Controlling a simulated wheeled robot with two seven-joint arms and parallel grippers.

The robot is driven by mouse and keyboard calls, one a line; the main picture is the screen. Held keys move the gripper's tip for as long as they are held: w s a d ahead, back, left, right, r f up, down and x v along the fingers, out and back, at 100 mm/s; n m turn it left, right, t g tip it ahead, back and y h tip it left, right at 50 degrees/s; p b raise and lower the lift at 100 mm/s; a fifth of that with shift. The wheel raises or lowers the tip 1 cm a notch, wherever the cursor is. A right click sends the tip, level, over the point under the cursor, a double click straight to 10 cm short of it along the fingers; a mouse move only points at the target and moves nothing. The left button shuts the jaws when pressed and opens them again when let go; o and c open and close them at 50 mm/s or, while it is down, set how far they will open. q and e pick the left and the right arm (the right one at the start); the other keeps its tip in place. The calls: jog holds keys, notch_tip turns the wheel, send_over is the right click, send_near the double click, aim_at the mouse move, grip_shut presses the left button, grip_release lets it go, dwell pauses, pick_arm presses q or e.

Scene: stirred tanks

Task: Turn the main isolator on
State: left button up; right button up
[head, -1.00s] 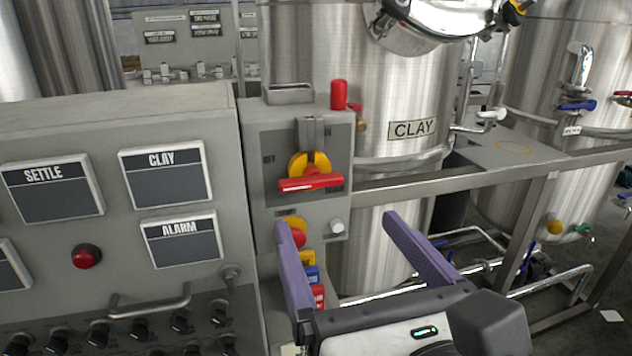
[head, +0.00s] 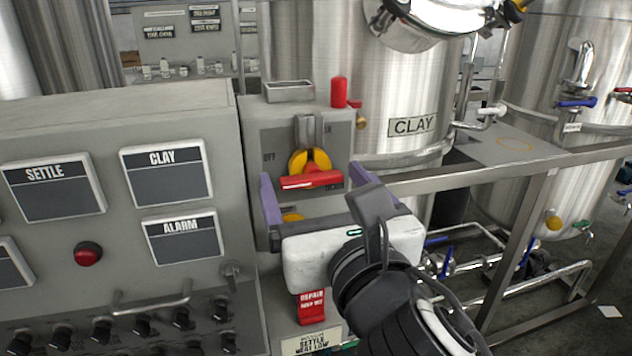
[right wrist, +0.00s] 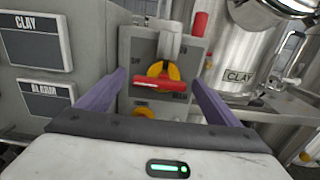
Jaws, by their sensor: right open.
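The main isolator is a red bar handle (head: 312,180) on a yellow round plate (head: 298,163), set on a grey box (head: 262,140). The handle lies roughly level. In the right wrist view the red handle (right wrist: 160,85) shows ahead, between the fingers. My right gripper (head: 310,190) is open, with one purple finger to the left of the handle and the other to its right. In the right wrist view the fingers (right wrist: 160,92) are wide apart. I cannot tell from the views whether they touch the handle. My left gripper is not in view.
A grey panel (head: 130,110) with label plates and a red button (head: 88,254) stands at left. A red cylinder (head: 339,92) stands on the isolator box. A metal rail (head: 480,172) runs to the right in front of the CLAY tank (head: 320,50).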

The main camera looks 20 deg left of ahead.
jog(key=c, duration=1)
jog(key=shift+c, duration=0.2)
